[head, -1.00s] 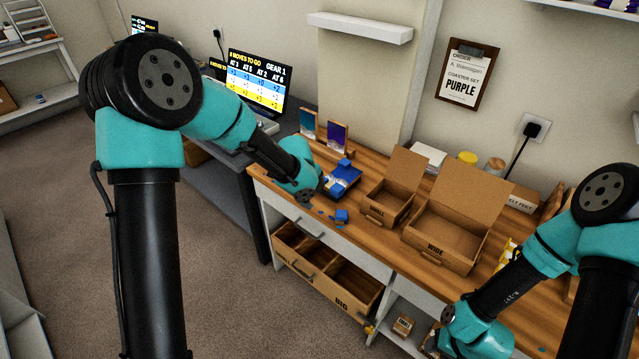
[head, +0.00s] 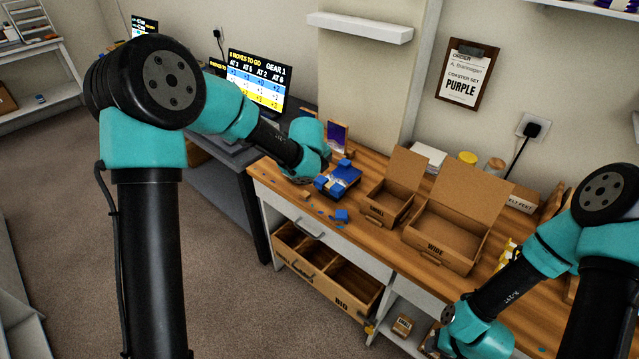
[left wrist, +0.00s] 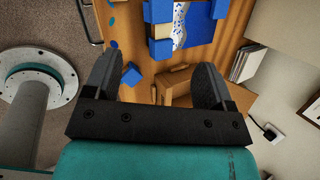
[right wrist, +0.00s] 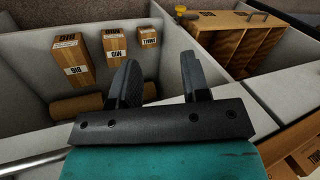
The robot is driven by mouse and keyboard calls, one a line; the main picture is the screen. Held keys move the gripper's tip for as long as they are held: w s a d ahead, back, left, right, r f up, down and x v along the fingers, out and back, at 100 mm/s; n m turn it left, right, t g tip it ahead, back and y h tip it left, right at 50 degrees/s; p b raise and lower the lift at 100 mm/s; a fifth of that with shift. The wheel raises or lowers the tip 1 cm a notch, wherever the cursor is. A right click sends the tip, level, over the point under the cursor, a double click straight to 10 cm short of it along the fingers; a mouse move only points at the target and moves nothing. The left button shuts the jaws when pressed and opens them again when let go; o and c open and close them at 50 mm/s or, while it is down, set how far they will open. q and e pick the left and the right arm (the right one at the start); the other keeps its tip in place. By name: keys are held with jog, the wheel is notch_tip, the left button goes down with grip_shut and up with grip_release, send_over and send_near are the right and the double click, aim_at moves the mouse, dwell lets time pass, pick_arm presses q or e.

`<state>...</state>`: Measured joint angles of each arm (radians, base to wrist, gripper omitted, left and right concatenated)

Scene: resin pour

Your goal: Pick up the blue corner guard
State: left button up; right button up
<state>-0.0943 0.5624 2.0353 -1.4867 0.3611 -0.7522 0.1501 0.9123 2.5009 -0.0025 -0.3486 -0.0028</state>
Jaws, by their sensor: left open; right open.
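A small blue corner guard (head: 342,215) lies alone on the wooden bench, in front of a blue stack (head: 345,174) with more blue pieces at its corners. In the left wrist view this loose guard (left wrist: 131,74) shows beside the left-hand finger, apart from the stack (left wrist: 188,25). My left gripper (left wrist: 154,64) is open and empty above the bench; its fingers are mostly hidden behind my wrist in the head view. My right gripper (head: 436,333) is low at the bench's front edge. In the right wrist view it is open and empty (right wrist: 160,65).
Two open cardboard boxes, a small one (head: 376,212) and the WIDE one (head: 438,246), stand right of the guard. A purple picture panel (head: 338,136) stands behind the stack. An open drawer with a divided wooden tray (head: 350,302) juts out below. Small scraps lie near the guard.

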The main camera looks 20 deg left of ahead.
pick_arm(q)
send_near(321, 181)
jog(key=x, duration=0.4)
jog(key=shift+w+f, duration=0.15)
jog(key=shift+f, duration=0.1)
jog(key=shift+x, duration=2.55)
jog(key=shift+w, duration=0.1)
jog(key=shift+c, duration=0.2)
jog(key=c, duration=0.9)
jog(key=shift+c, duration=0.4)
